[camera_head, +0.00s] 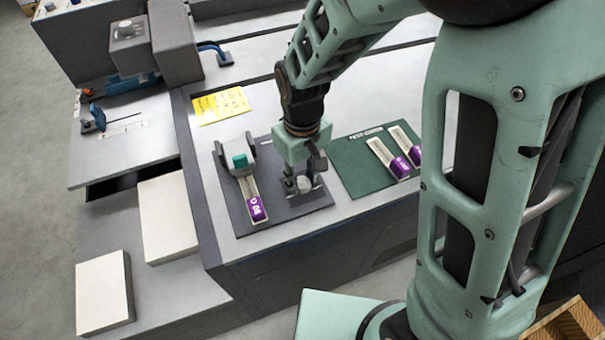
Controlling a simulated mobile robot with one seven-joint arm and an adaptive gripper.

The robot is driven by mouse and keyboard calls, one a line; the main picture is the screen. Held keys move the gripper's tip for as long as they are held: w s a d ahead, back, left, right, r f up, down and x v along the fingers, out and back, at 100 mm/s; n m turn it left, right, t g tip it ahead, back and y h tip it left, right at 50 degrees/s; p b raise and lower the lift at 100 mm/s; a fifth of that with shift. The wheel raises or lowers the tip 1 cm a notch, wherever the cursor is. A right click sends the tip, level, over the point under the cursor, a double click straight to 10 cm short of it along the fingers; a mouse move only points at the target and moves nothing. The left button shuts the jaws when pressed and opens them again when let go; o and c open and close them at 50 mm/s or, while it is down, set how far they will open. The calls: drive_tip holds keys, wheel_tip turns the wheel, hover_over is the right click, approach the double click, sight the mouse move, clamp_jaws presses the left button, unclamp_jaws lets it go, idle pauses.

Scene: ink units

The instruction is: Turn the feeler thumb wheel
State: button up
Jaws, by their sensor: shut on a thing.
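My gripper (302,188) points down at the right part of a dark grey mat (240,213) on the machine's bench. It is shut on a small pale, rounded part, which appears to be the feeler thumb wheel (305,183). The fingers partly hide the wheel and its mount, and I cannot tell its turn angle. To the left on the same mat stands a grey unit (232,151) with a teal block. A purple-ended ink unit (256,209) lies in front of it.
A green mat (353,175) to the right holds two purple-ended units (401,168) (415,155). A yellow note (221,106) lies behind the grey mat. Paper stacks (167,218) (104,291) stand at left. My arm hides the bench's right side.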

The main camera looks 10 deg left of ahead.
sight(302, 182)
drive_tip(key=shift+m, duration=0.4)
drive_tip(key=o, duration=1.2)
drive_tip(key=shift+c, duration=0.2)
drive_tip(key=shift+r, duration=0.1)
wheel_tip(302, 182, up, 12)
idle(0.3)
